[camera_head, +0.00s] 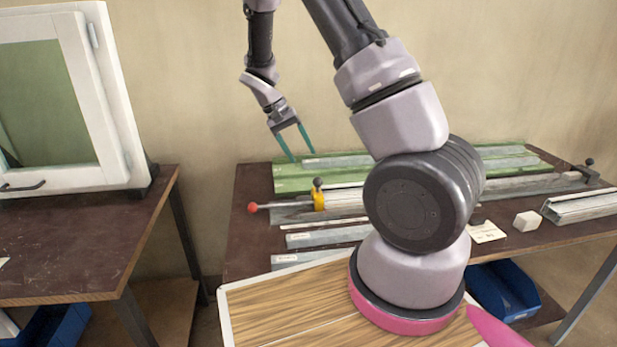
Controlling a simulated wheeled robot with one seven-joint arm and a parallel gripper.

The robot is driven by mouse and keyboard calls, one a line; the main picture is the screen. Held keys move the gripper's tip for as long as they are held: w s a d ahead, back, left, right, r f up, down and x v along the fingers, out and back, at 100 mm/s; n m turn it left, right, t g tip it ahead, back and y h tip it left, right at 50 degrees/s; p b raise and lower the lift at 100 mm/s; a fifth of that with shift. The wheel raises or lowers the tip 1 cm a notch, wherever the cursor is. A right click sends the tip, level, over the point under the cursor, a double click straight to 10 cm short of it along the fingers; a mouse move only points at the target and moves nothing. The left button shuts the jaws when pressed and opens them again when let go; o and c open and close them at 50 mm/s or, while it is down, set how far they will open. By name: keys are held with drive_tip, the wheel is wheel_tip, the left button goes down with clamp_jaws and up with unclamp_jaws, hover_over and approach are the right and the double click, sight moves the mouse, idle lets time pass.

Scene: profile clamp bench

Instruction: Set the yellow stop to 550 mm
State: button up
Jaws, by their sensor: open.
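The yellow stop (319,197) sits on a metal rail (345,201) on the brown bench, near the rail's left end. A dark knob tops the stop. A rod with a red ball (253,208) sticks out to the left of it. My gripper (303,157) is open and empty, its two green fingers pointing down above the green strip behind the rail, up and to the left of the stop. My arm hides the middle of the rail. No scale numbers can be read from here.
Loose metal profiles (330,236) lie in front of the rail. A dark clamp (589,170) stands at its right end. A white block (527,221) and a paper note (487,232) lie right of my arm. A window frame (75,100) stands on the left table.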

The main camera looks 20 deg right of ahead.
hover_over(317, 193)
drive_tip(key=w, duration=0.1)
drive_tip(key=f, duration=0.9)
drive_tip(key=shift+a, duration=0.25)
clamp_jaws()
drive_tip(key=shift+w+r, duration=0.1)
idle(0.6)
